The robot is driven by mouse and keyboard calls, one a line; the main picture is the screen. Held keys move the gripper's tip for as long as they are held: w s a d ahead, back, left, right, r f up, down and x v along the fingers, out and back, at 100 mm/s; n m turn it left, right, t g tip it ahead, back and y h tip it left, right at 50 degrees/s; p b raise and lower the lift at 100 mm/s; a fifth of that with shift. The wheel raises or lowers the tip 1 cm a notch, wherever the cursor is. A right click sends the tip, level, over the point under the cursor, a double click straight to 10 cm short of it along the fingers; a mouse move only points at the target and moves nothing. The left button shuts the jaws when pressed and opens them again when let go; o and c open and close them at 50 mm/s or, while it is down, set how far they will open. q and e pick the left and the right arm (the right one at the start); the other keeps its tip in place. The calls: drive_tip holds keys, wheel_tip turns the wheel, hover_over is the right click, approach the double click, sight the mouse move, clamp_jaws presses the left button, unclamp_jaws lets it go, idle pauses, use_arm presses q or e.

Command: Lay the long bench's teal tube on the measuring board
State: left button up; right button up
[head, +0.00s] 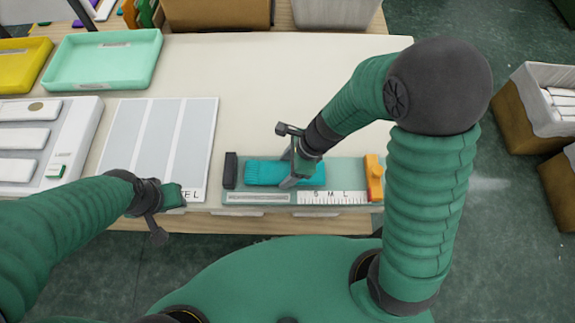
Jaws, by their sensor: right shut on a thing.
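The teal tube (262,173) lies lengthwise along the measuring board (345,177), between the board's dark end block (230,170) and its orange slider (374,178). My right gripper (297,180) is shut on the teal tube near its right end. The tube appears to be at the board's surface; I cannot tell whether it fully rests there. The board's lower edge carries a scale with S, M and L marks. My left gripper (168,198) is over the lower edge of the grey striped mat, and its fingers are too unclear to tell open from shut.
The grey striped mat (150,140) lies left of the board. A white panel with pale bars (95,110) is farther left. A mint tray (150,60) and a yellow tray (22,62) stand behind. The pale bench top (260,80) is clear behind the board. Boxes stand on the floor at right.

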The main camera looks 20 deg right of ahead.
drive_tip(key=shift+w+d, duration=0.1)
drive_tip(key=shift+d, duration=0.3)
drive_tip(key=o, duration=0.9)
drive_tip(key=shift+d, duration=0.1)
drive_tip(key=shift+o, duration=1.9)
drive_tip(key=shift+a+r, duration=0.1)
drive_tip(key=shift+a, duration=0.35)
drive_tip(key=shift+a+r, duration=0.1)
drive_tip(key=shift+a, duration=0.3)
drive_tip(key=shift+d+r+p, duration=0.25)
drive_tip(key=shift+p, duration=0.05)
drive_tip(key=p+v, duration=0.4)
drive_tip(key=v, duration=0.7)
use_arm(q)
drive_tip(key=v, duration=0.2)
drive_tip(key=w+v, duration=0.1)
drive_tip(key=v, duration=0.1)
drive_tip(key=shift+d+r, duration=0.1)
drive_tip(key=shift+r, duration=0.2)
use_arm(e)
drive_tip(key=s+d+n+h, duration=0.1)
drive_tip(key=d+n+h, duration=0.1)
drive_tip(key=n, duration=0.8)
drive_tip(key=s+d+n+t+h, duration=0.1)
drive_tip(key=d+n, duration=0.3)
drive_tip(key=n, duration=0.7)
drive_tip(key=shift+s+f+h, duration=0.2)
drive_tip(key=shift+s+h, duration=0.45)
drive_tip(key=shift+h, duration=0.05)
